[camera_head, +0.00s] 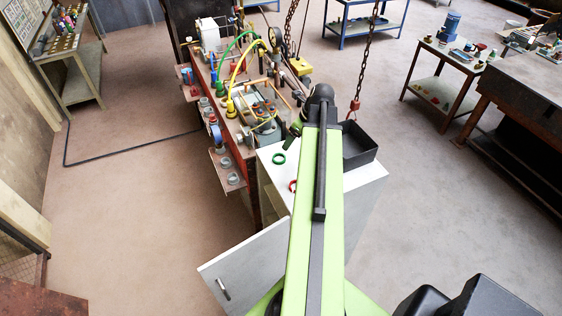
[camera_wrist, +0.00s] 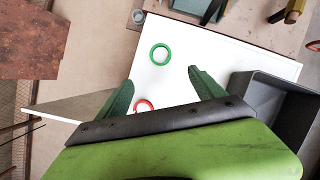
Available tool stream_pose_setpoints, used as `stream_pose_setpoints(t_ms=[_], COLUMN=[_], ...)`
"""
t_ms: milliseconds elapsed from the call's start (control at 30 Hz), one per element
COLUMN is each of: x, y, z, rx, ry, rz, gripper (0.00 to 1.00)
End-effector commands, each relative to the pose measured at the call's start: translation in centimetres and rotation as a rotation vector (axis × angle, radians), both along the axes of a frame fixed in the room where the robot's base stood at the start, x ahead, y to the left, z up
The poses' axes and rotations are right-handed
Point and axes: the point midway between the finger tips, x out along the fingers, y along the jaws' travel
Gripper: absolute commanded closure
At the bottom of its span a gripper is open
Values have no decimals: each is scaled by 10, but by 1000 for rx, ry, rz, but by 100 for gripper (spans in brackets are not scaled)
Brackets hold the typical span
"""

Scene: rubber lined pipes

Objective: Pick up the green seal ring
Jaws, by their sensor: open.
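The green seal ring (camera_wrist: 152,57) lies flat on the white cabinet top (camera_wrist: 215,60) in the wrist view, beyond and between my fingertips. It also shows in the head view (camera_head: 274,161), left of my arm. My gripper (camera_wrist: 160,78) is open, its two dark green fingers spread wide, with nothing between the tips. The ring is apart from both fingers. In the head view my arm hides most of the gripper.
A red ring (camera_wrist: 136,104) lies nearer, close to the left finger and partly hidden by my gripper. A dark open tray (camera_head: 362,158) stands on the cabinet's right side. A cabinet door (camera_head: 245,268) hangs open. A cluttered workbench (camera_head: 240,150) adjoins behind.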

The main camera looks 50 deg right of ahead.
Motion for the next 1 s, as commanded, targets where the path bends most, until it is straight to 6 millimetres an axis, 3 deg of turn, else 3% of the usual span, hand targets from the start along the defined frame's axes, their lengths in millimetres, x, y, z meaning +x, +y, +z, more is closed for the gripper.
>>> stream_pose_setpoints(t_ms=[33, 333, 433, 667, 900, 1000], x=[5, 31, 36, 39, 55, 59], y=[0, 3, 4, 5, 4, 4], z=[-21, -83, -94, -96, -134, -142], rx=[0, -1, 0, 0, 0, 0], ry=[0, 0, 0, 0, 0, 0], rz=[2, 2, 1, 0, 1, 0], gripper=[22, 22, 22, 22, 22, 22])
